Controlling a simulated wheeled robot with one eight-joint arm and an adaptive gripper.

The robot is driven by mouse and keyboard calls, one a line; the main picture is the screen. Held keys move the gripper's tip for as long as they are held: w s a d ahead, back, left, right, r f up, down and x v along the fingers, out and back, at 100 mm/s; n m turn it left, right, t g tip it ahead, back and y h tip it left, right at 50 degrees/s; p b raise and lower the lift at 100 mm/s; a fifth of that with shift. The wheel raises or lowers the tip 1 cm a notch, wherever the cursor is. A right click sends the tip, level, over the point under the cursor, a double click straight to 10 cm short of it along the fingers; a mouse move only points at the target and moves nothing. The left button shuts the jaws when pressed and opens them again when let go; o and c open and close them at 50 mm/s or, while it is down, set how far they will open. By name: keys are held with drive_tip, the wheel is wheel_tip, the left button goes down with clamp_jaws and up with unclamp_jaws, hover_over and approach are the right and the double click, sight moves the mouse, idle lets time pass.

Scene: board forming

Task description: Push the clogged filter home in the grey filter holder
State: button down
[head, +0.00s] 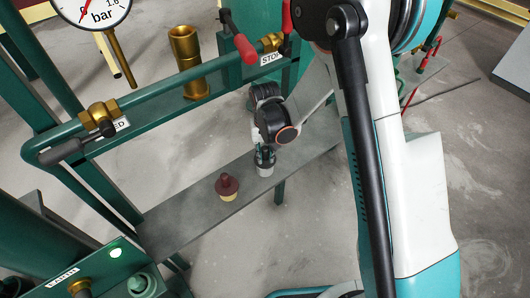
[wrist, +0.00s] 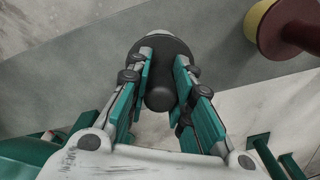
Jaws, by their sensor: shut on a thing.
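My gripper (head: 265,153) points down over the grey shelf (head: 180,222) and is shut on the knob of a filter-like piece. This piece has a dark grey cap and a pale grey body (head: 265,170). In the wrist view its round knob (wrist: 160,98) sits between the fingers, above its dark round flange. Its lower end is at or just above the shelf; I cannot tell whether it touches. A second piece, with a dark red cap (head: 227,184) and a yellowish body, stands upright on the shelf to the left. I cannot make out a separate grey filter holder; it may be hidden underneath.
A green pipe frame with a brass valve (head: 100,115) and a red-handled lever (head: 245,48) runs behind the shelf. A brass fitting (head: 185,60) stands upright there. A pressure gauge (head: 92,10) is at top left. The shelf between the two pieces is clear.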

drive_tip(key=shift+f+b, duration=0.45)
drive_tip(key=shift+f, duration=0.25)
drive_tip(key=c, duration=1.3)
unclamp_jaws()
drive_tip(key=shift+c, duration=0.2)
drive_tip(key=shift+r, duration=3.75)
